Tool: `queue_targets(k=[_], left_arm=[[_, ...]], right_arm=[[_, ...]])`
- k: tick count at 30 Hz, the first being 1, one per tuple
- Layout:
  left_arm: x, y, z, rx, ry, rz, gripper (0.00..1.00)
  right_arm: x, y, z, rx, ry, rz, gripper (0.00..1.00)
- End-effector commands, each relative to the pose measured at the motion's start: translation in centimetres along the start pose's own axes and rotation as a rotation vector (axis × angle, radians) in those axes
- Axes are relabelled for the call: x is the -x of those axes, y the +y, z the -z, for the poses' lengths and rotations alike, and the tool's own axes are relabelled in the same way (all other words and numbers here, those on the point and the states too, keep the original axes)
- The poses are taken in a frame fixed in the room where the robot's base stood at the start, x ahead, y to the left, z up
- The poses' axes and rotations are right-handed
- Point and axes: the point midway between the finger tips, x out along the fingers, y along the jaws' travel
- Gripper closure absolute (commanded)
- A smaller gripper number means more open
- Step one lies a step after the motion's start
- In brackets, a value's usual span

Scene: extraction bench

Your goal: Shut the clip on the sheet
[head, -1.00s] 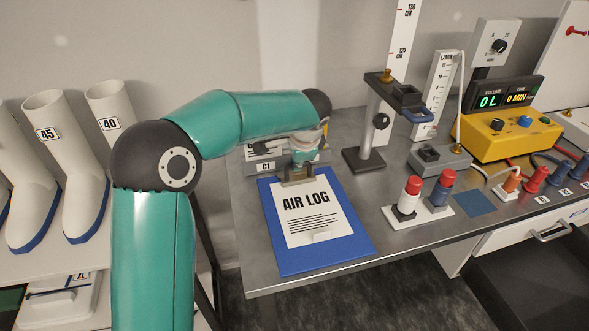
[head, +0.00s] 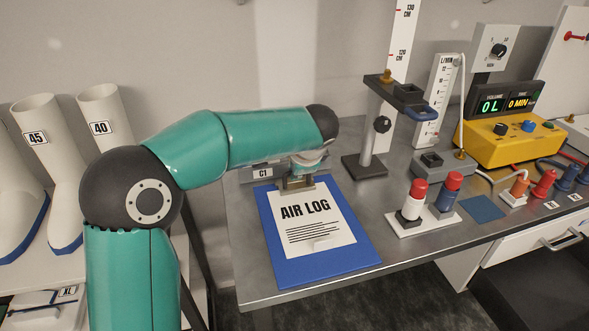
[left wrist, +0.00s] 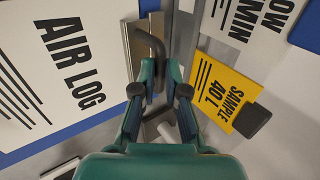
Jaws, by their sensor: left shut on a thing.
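The sheet headed AIR LOG (head: 306,236) lies on a blue clipboard (head: 312,268) on the bench. The metal clip (head: 297,185) sits at the board's far edge, at the top of the sheet. In the left wrist view the clip (left wrist: 138,48) has a dark bent lever (left wrist: 148,38). My left gripper (left wrist: 160,68) is shut on this lever, and its fingers hide part of it. In the head view my left gripper (head: 306,166) is above the clip, mostly hidden by its own wrist. Whether the clip is pressed on the sheet cannot be told.
A grey holder marked C1 (head: 262,173) stands just behind the board. A yellow card marked SAMPLE 40 L (left wrist: 222,92) is close beside the gripper. A post stand (head: 366,167) and a white base (head: 425,226) with red-capped pieces stand right of the board.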

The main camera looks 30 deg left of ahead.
Motion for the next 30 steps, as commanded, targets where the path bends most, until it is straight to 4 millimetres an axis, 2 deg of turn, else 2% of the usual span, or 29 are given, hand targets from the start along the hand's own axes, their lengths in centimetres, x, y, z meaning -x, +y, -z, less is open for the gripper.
queue_targets(k=[22,23,26,27,30], left_arm=[[-0.29,0.52,-0.03,-0.002,-0.005,-0.011,1.0],[-0.3,0.52,-0.03,-0.002,-0.005,-0.011,0.83],[-0.26,0.45,-0.04,-0.001,-0.004,-0.01,0.67],[-0.24,0.41,-0.04,-0.001,-0.004,-0.009,0.63],[-0.19,0.3,-0.05,-0.001,-0.003,-0.006,0.63]], right_arm=[[-0.09,0.03,-0.01,0.0,0.0,0.0,1.0],[-0.09,0.03,-0.01,0.0,0.0,0.0,1.0],[-0.09,0.03,-0.01,0.0,0.0,0.0,1.0],[-0.09,0.03,-0.01,0.0,0.0,0.0,1.0],[-0.07,0.03,-0.01,0.0,0.0,0.0,1.0]])
